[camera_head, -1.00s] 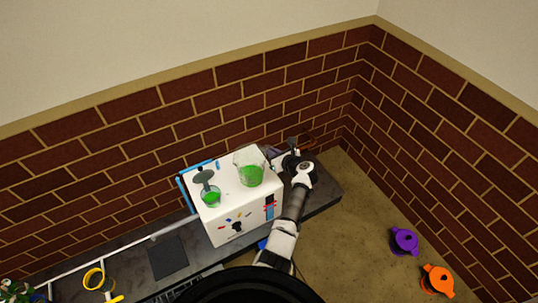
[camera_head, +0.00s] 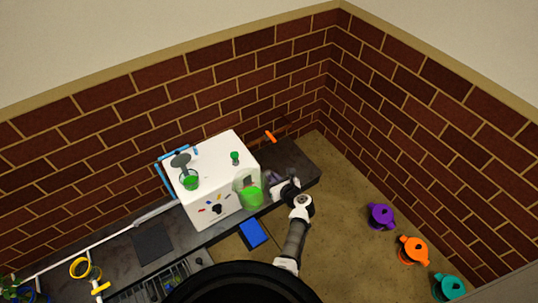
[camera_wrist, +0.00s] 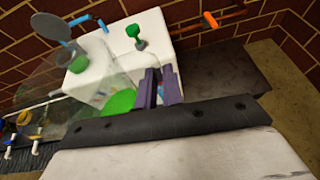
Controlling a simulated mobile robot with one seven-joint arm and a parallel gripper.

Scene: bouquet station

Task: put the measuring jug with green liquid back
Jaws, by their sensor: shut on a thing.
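The measuring jug (camera_head: 250,192) is clear, with bright green liquid in it. My gripper (camera_head: 271,183) is shut on it from the right and holds it by the front right side of the white box (camera_head: 220,184). In the wrist view the purple fingers (camera_wrist: 157,88) are close together at the jug's side, and the green liquid (camera_wrist: 118,102) shows to their left. I cannot tell whether the jug's base touches anything.
On the box stand a glass of green liquid (camera_head: 190,182) with a grey disc above it and a small green-topped item (camera_head: 235,157). A blue panel (camera_head: 253,233) lies in front. The dark counter (camera_head: 300,166) is bare at the right. Purple (camera_head: 380,216), orange (camera_head: 413,251) and teal (camera_head: 449,288) pots stand lower right.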

